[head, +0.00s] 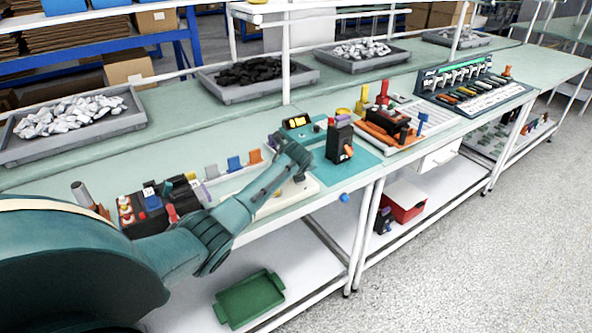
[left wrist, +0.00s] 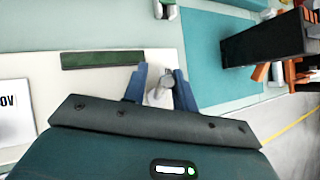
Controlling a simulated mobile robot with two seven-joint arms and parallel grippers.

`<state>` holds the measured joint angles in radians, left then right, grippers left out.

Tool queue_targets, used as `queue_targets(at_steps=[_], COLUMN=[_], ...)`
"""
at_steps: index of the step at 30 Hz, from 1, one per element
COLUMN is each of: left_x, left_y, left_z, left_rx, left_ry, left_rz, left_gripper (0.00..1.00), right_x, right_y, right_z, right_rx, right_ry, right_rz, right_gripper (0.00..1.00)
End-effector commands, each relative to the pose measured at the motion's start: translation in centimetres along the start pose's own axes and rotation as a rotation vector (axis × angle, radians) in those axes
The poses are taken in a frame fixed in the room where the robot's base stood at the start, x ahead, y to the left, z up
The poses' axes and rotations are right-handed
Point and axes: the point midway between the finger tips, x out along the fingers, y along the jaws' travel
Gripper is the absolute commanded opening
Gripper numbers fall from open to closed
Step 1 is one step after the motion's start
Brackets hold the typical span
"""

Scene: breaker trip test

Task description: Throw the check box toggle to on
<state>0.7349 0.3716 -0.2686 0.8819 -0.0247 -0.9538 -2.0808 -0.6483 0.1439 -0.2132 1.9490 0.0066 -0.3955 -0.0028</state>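The check box is a cream panel (head: 305,187) on the bench edge, partly hidden by my left arm in the head view. In the left wrist view its cream top (left wrist: 95,72) carries a dark green strip and a white label ending in "0V". A grey metal toggle lever (left wrist: 167,78) stands on it. My left gripper (left wrist: 160,80) has its two blue fingers either side of the lever, with a gap at the left finger. Contact at the right finger is unclear. In the head view the gripper (head: 299,177) points down at the box. My right gripper is out of view.
A black breaker with an orange lever (head: 340,140) stands on a teal mat (head: 358,168) just right of the box. Colored clips and a battery-like unit (head: 150,205) lie to the left. Grey trays (head: 258,92) line the back. A green tray (head: 250,298) is on the lower shelf.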

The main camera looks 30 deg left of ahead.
Motion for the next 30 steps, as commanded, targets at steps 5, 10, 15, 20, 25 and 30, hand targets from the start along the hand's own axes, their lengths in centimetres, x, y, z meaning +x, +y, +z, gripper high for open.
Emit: queue_targets(at_steps=[5,10,15,20,25,30], left_x=[-0.1,-0.2,-1.1,-3.1,-6.1,-9.2], left_y=[-0.2,-0.3,-0.2,-0.2,-0.2,-0.1], left_z=[0.0,0.1,0.1,0.1,0.1,0.1], left_rx=[0.000,0.000,0.000,0.001,0.002,0.003], left_ry=[-0.001,-0.003,-0.004,-0.005,-0.004,-0.005], left_rz=[-0.004,-0.006,-0.007,-0.008,-0.008,-0.007], left_gripper=[0.34,0.34,0.34,0.34,0.34,0.34], right_x=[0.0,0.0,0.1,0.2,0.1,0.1], right_y=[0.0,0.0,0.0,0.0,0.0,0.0], right_z=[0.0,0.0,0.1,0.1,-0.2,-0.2], right_rx=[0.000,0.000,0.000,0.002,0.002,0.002], right_ry=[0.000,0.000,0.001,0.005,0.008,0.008], right_rz=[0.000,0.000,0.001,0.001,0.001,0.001], right_gripper=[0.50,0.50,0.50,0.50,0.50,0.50])
